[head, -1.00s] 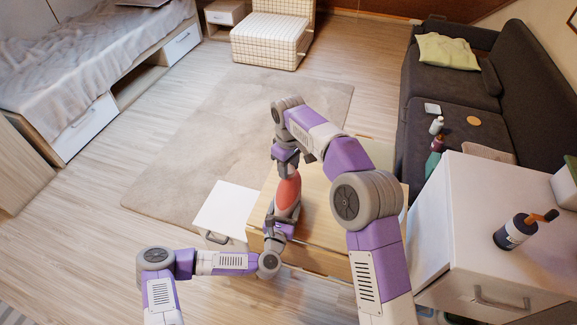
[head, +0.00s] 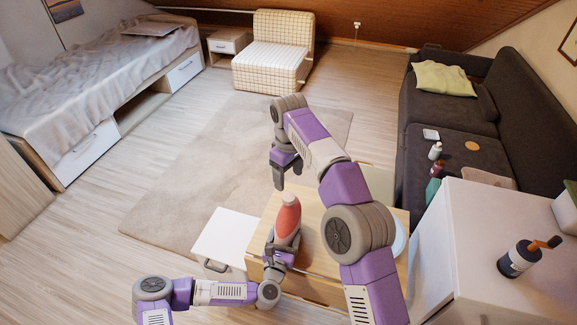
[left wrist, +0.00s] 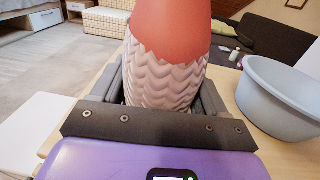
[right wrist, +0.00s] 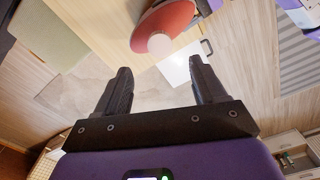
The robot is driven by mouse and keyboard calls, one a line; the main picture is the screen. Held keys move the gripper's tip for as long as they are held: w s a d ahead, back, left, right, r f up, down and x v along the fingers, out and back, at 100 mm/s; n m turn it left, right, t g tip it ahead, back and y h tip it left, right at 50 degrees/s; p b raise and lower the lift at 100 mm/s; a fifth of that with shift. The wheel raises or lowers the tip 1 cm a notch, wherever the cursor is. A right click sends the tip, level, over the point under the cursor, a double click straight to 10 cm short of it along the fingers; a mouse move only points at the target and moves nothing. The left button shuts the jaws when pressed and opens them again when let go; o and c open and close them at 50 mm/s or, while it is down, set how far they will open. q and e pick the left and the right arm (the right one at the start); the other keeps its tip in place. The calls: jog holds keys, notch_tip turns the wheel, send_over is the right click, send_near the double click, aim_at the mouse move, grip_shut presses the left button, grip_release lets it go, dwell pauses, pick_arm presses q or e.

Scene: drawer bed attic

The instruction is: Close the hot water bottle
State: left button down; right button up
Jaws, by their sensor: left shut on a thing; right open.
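The hot water bottle (head: 287,217), red on top with a pale knitted cover below, stands upright over the small wooden table (head: 312,243). My left gripper (head: 284,243) is shut around its lower part; in the left wrist view the fingers flank the knitted cover (left wrist: 165,75). My right gripper (head: 279,182) is open and empty, above and just behind the bottle. In the right wrist view the bottle (right wrist: 178,17) lies beyond the open fingers, with a pale round top (right wrist: 159,43). I cannot tell whether that is a fitted cap.
A pale blue basin (left wrist: 280,95) stands on the table, right of the bottle. A white surface with a handle (head: 226,239) is at the table's left.

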jog(key=shift+r, duration=1.75)
pick_arm(q)
grip_release()
jog(key=p+v, duration=0.1)
jog(key=v, duration=0.6)
jog(key=shift+s, duration=0.25)
pick_arm(e)
jog(key=shift+r, duration=0.5)
